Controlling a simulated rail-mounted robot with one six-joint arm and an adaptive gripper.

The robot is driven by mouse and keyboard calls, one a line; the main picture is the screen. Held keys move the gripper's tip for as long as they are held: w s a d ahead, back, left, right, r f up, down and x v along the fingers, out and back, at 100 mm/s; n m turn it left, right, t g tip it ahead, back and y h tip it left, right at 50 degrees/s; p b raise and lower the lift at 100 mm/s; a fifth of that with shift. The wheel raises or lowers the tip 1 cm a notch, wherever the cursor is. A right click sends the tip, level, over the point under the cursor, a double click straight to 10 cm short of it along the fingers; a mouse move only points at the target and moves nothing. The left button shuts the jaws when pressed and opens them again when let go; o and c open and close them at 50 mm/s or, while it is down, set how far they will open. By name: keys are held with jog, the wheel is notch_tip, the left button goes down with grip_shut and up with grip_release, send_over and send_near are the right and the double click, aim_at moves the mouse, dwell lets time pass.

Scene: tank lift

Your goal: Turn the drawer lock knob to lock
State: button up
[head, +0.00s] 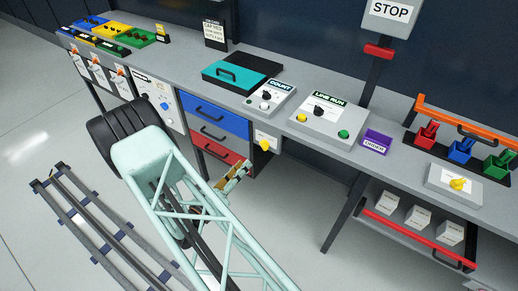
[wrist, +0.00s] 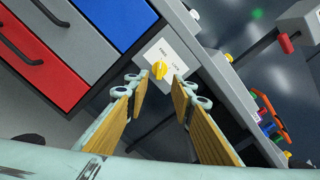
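The drawer lock knob (head: 264,145) is yellow and sits on a white plate (head: 267,136) beside the drawer stack, under the bench top. In the wrist view the yellow knob (wrist: 160,69) is near the upper middle, on the plate with small lettering that looks like FREE and LOCK (wrist: 171,53). The knob's exact pointing is hard to tell. My gripper (head: 243,170) is below and left of the knob in the head view. In the wrist view my gripper (wrist: 162,88) is open and empty, its fingertips on either side of the line to the knob, apparently short of it.
The blue (head: 216,116), grey (head: 214,133) and red (head: 220,159) drawers with black handles are left of the plate and look shut. The bench top (head: 185,67) overhangs above, with a LINE RUN box (head: 330,121). A lower shelf with a red bar (head: 420,240) is at right.

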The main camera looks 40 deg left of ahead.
aim_at(261, 146)
jog(key=shift+w+a, duration=0.15)
jog(key=shift+w, duration=1.95)
jog(key=shift+w+a, duration=0.15)
jog(key=shift+w, duration=1.9)
jog(key=shift+w+a, duration=0.15)
jog(key=shift+w, duration=1.95)
grip_shut()
